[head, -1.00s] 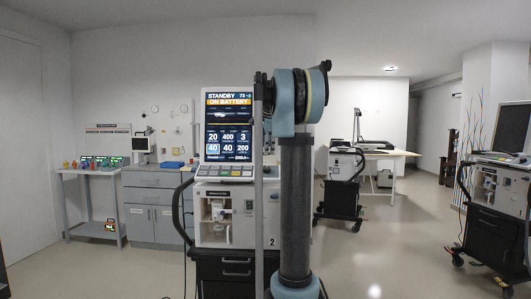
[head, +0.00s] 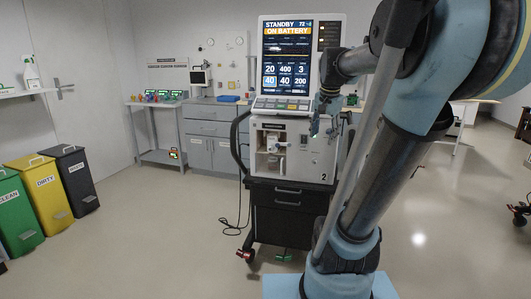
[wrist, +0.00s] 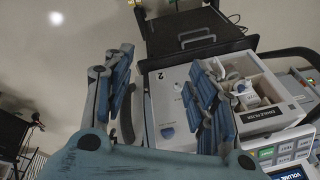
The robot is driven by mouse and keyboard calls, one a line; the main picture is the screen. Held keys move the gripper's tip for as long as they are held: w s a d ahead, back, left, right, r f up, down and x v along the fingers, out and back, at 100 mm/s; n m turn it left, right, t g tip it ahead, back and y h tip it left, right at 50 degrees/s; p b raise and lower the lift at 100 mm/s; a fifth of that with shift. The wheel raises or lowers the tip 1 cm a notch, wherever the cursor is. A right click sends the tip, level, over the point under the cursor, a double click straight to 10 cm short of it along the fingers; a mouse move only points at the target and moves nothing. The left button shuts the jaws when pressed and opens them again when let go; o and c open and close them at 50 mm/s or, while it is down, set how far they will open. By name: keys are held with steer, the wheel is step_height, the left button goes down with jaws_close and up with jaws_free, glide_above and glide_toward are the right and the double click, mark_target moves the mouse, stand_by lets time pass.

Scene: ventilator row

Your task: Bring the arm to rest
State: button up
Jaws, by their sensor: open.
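My arm (head: 385,175) rises on the right of the head view and reaches over toward the ventilator. My gripper (head: 325,118) hangs in front of the right side of ventilator 2 (head: 318,165), small and dark there. In the wrist view, my gripper (wrist: 165,85) is open, its two blue fingers apart with nothing held between them. The ventilator's white front (wrist: 172,115) shows behind the fingers, turned nearly upside down. I cannot tell the exact gap between fingers and ventilator.
The ventilator's screen (head: 287,55) reads STANDBY, ON BATTERY. Green, yellow (head: 42,188) and dark bins stand at the left. A grey cabinet (head: 213,130) and a small table (head: 160,158) are against the back wall. Open floor (head: 160,235) lies left of the ventilator cart.

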steer(key=s+a+f+n+g, duration=0.1)
steer(key=s+f+n, duration=0.7)
steer(key=s+f, duration=1.2)
step_height(320, 180, down, 2)
steer(key=shift+s+a+f, duration=0.1)
steer(key=shift+s+a, duration=0.3)
steer(key=shift+a, duration=0.15)
steer(key=shift+w+f, duration=0.15)
steer(key=shift+w, duration=0.35)
steer(key=shift+c, duration=0.4)
jaws_close()
